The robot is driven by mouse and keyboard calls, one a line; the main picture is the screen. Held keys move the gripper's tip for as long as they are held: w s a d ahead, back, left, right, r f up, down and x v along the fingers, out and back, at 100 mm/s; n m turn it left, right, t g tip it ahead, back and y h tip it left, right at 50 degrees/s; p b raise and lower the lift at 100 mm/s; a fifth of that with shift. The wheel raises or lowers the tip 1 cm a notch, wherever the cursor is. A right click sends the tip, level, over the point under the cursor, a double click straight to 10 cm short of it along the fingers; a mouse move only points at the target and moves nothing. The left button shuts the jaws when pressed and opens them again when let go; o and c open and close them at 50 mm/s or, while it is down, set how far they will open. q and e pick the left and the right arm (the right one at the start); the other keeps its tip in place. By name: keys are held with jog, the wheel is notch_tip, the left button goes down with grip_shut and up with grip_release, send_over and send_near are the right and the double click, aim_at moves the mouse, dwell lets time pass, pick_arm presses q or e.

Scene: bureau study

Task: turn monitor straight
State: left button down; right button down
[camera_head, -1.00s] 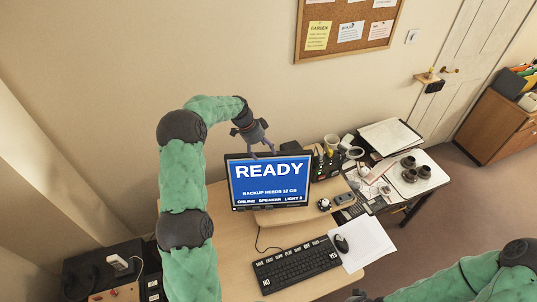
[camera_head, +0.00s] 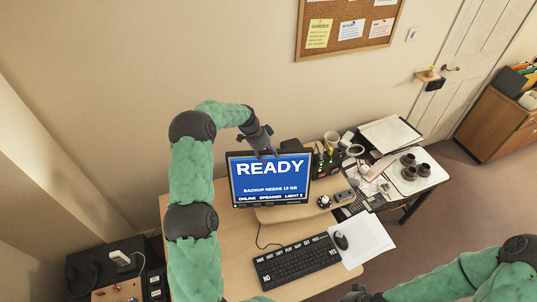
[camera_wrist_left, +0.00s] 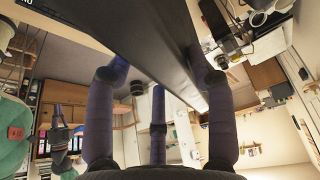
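The monitor (camera_head: 270,181) stands on a raised shelf of the desk and shows READY on a blue screen. Its face is turned slightly to the picture's left. My left gripper (camera_head: 266,152) reaches down to its top edge near the middle. In the left wrist view the dark monitor casing (camera_wrist_left: 150,40) runs between my purple fingers (camera_wrist_left: 158,85), which stand apart; firm contact cannot be told. My right gripper (camera_head: 358,293) shows only as a dark part at the bottom edge, its fingers unclear.
A keyboard (camera_head: 297,260), a mouse (camera_head: 341,240) and white paper (camera_head: 364,244) lie in front. A knob (camera_head: 324,202) sits right of the monitor. A side table (camera_head: 425,180) holds cups and papers. The wall is close behind the monitor.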

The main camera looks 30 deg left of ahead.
pick_arm(q)
jog(key=shift+w+d+f+n+t+y+b, duration=0.15)
jog(key=shift+w+d+n+b, duration=0.3)
jog(key=shift+b, duration=0.7)
jog(key=shift+d+n+t+y+b, duration=0.15)
jog(key=shift+n+b, duration=0.5)
jog(key=shift+b, duration=0.5)
jog(key=shift+w+d+n+b, duration=0.2)
jog(key=shift+d+n+b, duration=0.1)
jog(key=shift+n+b, duration=0.25)
jog(key=shift+r, duration=0.2)
jog(key=c, duration=0.6)
grip_release()
jog(key=shift+w, duration=0.1)
jog(key=shift+o, duration=0.6)
jog(key=shift+w+f, duration=0.15)
jog(key=shift+w, duration=0.05)
jog(key=shift+s, duration=0.15)
jog(key=shift+s+a+r, duration=0.1)
jog(key=shift+r, duration=0.15)
jog(key=v, duration=1.1)
jog(key=shift+r, duration=0.25)
